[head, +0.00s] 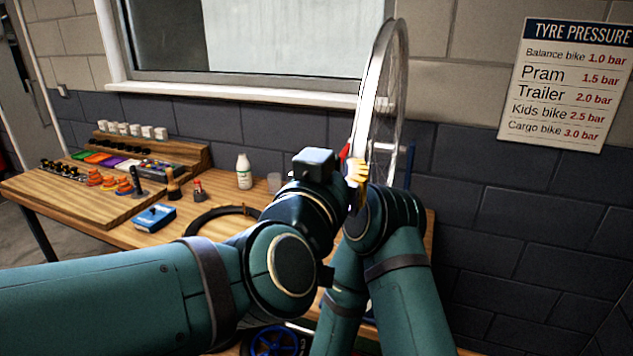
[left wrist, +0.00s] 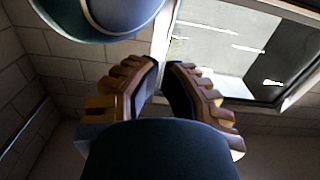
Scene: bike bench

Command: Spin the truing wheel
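The truing wheel (head: 370,80), a thin silver rim with fine spokes, stands upright and nearly edge-on in front of the wall beside the window. Its lower part and most of its stand (head: 409,165) are hidden behind my arms. My left gripper (head: 357,172) is in front of the wheel's lower part in the head view; I cannot tell whether it touches. In the left wrist view its two fingers (left wrist: 162,65) have a narrow gap between the tips, with nothing held. The wheel does not show in that view. My right gripper is hidden from view.
The wooden bench (head: 100,208) holds a parts rack (head: 150,150), a blue box (head: 154,217), a white bottle (head: 244,172) and a black ring (head: 205,217). A blue handwheel (head: 273,342) is low in front. The window sill (head: 240,91) and a tyre pressure sign (head: 565,85) are behind.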

